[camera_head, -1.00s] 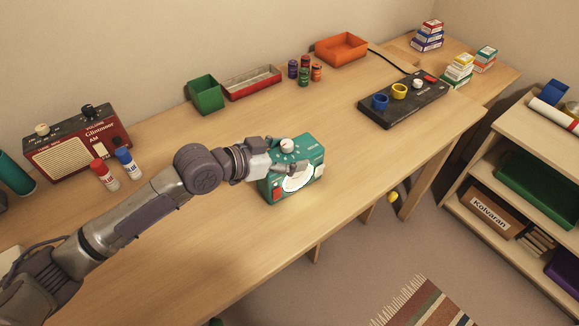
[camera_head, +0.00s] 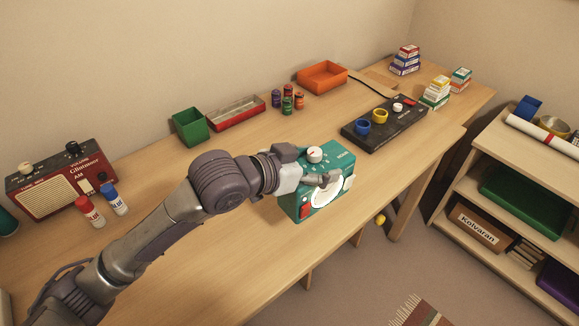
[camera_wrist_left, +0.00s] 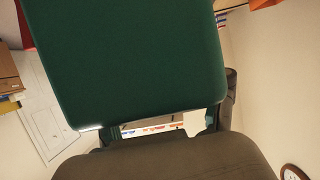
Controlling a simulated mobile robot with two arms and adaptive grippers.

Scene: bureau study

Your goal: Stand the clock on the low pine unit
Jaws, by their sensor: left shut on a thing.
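The teal clock (camera_head: 306,205), with a white round face, a white knob on top and a red patch, is over the front edge of the long desk (camera_head: 225,262). My left gripper (camera_head: 318,180) is shut on it from above and the left, with a finger across its front. Whether it clears the desk top is hard to tell. In the left wrist view a dark green surface of the clock (camera_wrist_left: 130,55) fills the upper middle. The low pine unit (camera_head: 497,143) stands at the right, apart from the clock. My right gripper is not in view.
On the pine unit's top are a white roll (camera_head: 540,135), a blue item (camera_head: 528,108) and a tape roll (camera_head: 553,125); its front-left top looks bare. A black console (camera_head: 385,125) lies on the desk behind the clock.

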